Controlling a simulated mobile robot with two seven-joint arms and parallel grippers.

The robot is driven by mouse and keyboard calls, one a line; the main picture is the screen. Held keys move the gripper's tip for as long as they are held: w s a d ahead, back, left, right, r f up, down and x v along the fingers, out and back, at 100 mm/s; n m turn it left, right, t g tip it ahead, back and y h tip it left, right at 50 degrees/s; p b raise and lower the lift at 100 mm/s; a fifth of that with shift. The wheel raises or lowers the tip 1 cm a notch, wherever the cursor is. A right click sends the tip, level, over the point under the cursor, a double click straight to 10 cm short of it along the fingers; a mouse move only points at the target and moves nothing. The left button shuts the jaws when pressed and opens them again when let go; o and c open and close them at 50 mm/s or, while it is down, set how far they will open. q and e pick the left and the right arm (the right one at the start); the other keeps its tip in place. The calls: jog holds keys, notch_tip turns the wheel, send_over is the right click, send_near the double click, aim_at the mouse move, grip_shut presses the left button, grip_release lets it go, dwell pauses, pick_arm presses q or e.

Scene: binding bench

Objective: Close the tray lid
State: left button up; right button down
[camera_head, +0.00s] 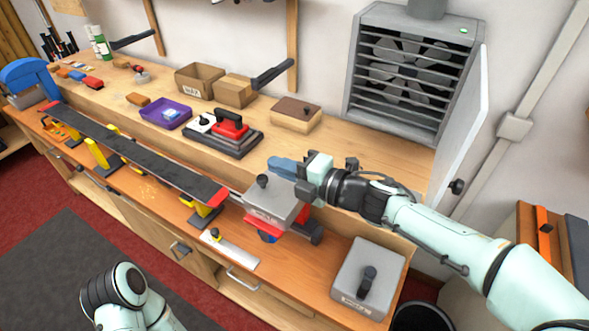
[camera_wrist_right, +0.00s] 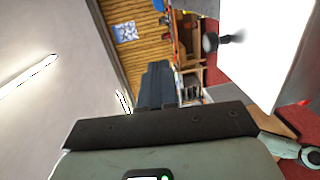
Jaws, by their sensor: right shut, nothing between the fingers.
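A grey lidded box (camera_head: 272,208) with a black knob sits on the bench near the middle, with red and blue parts under it. A second grey box (camera_head: 352,276) with a black handle on top stands at the bench's front right, and its top looks shut. I cannot tell which one is the tray. My right gripper (camera_head: 282,167) is shut and empty, above and just behind the knobbed box, apart from its knob. Its shut fingers also show in the right wrist view (camera_wrist_right: 157,86). My left gripper is out of view; only part of that arm shows.
A grey fan cabinet (camera_head: 392,128) stands at the back right, its white door (camera_head: 466,125) swung open near my right arm. A purple tray (camera_head: 165,117), cartons and a brown-topped box (camera_head: 296,112) sit behind.

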aim_at(261, 180)
jog(key=shift+w+a+f, duration=0.2)
jog(key=shift+a, duration=0.2)
jog(key=shift+w+a+f, duration=0.2)
jog(key=shift+a, duration=0.15)
jog(key=shift+w+a+f, duration=0.3)
jog(key=shift+w+a, duration=0.1)
jog(key=shift+a, duration=0.2)
jog(key=w+a+f+g+h+p, duration=0.1)
jog(key=p, duration=0.2)
jog(key=shift+w+a+f+h, duration=0.25)
jog(key=shift+a+f+h, duration=0.05)
jog(key=shift+a+f, duration=0.05)
jog(key=shift+w+a+f+g+h+p, duration=0.1)
jog(key=shift+f+g+h+p, duration=0.2)
jog(key=shift+p, duration=0.15)
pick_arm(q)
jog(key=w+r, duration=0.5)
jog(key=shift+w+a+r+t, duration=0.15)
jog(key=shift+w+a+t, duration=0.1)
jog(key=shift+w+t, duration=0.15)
pick_arm(e)
jog(key=shift+f, duration=0.2)
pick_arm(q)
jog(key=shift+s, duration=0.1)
pick_arm(e)
jog(key=v, duration=1.3)
jog(key=shift+s, duration=0.2)
jog(key=shift+r, duration=0.15)
